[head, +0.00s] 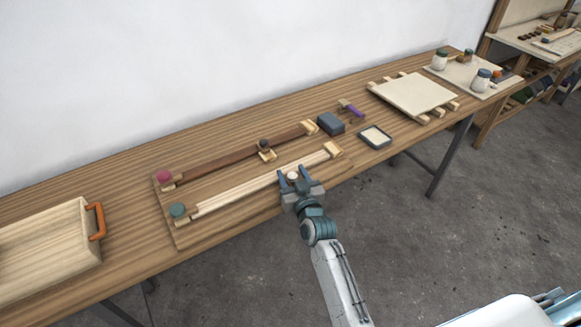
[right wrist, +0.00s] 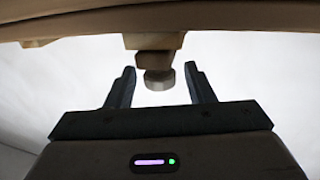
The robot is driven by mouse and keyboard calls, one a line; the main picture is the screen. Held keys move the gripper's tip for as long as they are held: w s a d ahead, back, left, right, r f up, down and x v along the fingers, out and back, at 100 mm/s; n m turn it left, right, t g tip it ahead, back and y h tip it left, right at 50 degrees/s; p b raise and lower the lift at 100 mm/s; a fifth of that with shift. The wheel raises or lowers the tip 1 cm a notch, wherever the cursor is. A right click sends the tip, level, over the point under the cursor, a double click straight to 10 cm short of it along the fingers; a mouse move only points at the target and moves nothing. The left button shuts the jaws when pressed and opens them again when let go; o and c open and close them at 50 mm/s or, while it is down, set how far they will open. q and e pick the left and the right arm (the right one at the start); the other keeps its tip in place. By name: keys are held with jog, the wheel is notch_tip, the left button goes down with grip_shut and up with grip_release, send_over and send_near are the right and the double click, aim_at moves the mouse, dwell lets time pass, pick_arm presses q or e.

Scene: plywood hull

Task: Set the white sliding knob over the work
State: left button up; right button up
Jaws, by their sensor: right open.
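The white knob (head: 292,176) is at the front edge of the front rail, which carries a long pale wooden strip (head: 245,189). My right gripper (head: 292,174) is open, with one finger on each side of the knob. In the right wrist view the knob (right wrist: 159,79) hangs below a small wooden block (right wrist: 154,41), between the open fingers (right wrist: 160,70), with a gap on both sides. The rear rail carries a dark brown strip (head: 220,164) and a dark knob (head: 263,144). My left gripper is not in view.
A teal knob (head: 178,210) and a red knob (head: 164,177) sit at the rails' left ends. A tray with an orange handle (head: 97,221) stands left. A dark block (head: 330,123), a shallow dish (head: 375,136) and a pale board (head: 414,94) lie right.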

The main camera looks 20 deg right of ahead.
jog(key=shift+w, duration=0.85)
jog(key=shift+c, duration=0.5)
